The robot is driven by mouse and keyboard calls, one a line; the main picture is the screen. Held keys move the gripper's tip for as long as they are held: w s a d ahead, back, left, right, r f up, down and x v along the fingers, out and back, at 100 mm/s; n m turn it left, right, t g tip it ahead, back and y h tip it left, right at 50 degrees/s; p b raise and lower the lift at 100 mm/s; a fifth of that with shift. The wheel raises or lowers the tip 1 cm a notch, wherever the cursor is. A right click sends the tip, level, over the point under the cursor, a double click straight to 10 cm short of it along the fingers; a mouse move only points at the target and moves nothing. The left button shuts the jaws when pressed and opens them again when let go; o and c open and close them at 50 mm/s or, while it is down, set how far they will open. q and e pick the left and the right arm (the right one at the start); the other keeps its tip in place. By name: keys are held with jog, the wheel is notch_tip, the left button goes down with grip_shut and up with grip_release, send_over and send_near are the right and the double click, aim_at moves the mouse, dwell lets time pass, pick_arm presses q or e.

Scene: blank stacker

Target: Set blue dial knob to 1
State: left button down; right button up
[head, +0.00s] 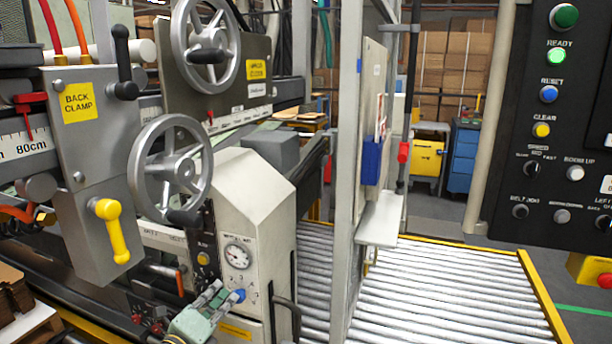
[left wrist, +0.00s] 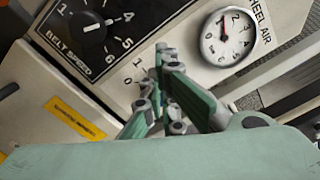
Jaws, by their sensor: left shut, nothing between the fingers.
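The blue dial knob (head: 238,296) sits low on the front of the beige machine housing (head: 250,190), below a round white gauge (head: 238,256). My left gripper (head: 221,291) is shut and empty, with its green fingers reaching up to the knob's left side. I cannot tell whether they touch it. In the left wrist view the closed fingertips (left wrist: 166,58) lie over the panel just right of the printed 0 and 1. The knob is hidden behind them there, so its pointer setting cannot be read. My right gripper is not in view.
A black belt speed dial (left wrist: 92,28) is left of the fingers in the wrist view, and the gauge (left wrist: 227,38) is right. Handwheels (head: 171,168) and a yellow-handled lever (head: 113,230) stand at left. A roller conveyor (head: 450,290) and button panel (head: 555,130) are at right.

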pick_arm(q)
jog(key=shift+a+f+b, duration=0.1)
jog(key=shift+f+b, duration=0.2)
jog(key=shift+f, duration=0.45)
jog(key=v, duration=0.2)
jog(key=a+p+v, duration=0.1)
jog(key=v, duration=0.2)
jog(key=shift+r, duration=0.1)
dwell(0.6)
